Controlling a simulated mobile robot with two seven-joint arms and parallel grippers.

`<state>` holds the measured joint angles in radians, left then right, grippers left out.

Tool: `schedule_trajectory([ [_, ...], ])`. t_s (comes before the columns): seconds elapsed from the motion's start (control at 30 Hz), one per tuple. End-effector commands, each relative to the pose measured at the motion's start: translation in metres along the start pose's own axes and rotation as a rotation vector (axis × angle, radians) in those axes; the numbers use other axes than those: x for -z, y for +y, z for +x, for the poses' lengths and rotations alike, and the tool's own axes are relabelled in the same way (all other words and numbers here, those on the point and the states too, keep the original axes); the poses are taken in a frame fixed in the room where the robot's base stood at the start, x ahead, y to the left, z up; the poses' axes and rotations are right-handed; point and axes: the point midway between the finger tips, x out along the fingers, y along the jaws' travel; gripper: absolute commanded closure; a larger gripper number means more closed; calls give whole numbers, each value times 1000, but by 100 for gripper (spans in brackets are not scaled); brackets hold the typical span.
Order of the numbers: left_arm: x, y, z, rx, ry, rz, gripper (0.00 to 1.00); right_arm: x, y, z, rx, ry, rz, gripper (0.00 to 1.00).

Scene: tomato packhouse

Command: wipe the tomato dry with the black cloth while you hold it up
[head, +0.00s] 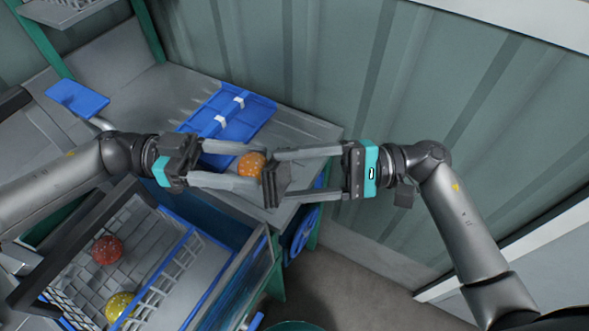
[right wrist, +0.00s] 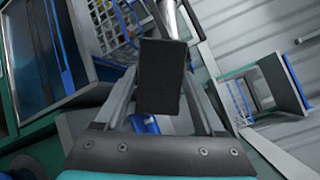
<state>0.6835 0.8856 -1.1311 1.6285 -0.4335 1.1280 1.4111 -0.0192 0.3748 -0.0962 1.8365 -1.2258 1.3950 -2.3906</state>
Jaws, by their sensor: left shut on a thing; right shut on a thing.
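An orange tomato with pale specks (head: 252,165) is held up between the fingers of my left gripper (head: 258,168). My right gripper (head: 272,178) comes in from the right and is shut on the black cloth (head: 275,184). The cloth is a dark, flat block at the fingertips, close beside the tomato's right side; I cannot tell whether they touch. In the right wrist view the cloth (right wrist: 162,76) fills the space between the fingers and hides the tomato.
A wire basket (head: 150,215) at lower left holds a red tomato (head: 107,250) and a yellow tomato (head: 120,306). A corrugated wall (head: 420,90) stands behind.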

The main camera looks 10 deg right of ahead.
Motion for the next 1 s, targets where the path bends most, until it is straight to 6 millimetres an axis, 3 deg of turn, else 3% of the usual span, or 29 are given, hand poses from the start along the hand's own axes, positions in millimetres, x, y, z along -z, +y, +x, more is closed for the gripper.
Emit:
schedule_trajectory([
  [0.6,2,1,3,-7,6,2,68,-12,-25,0,-2,-2,-2,73],
  [1.0,2,0,1,-4,4,2,68,-14,-28,0,-2,0,1,73],
])
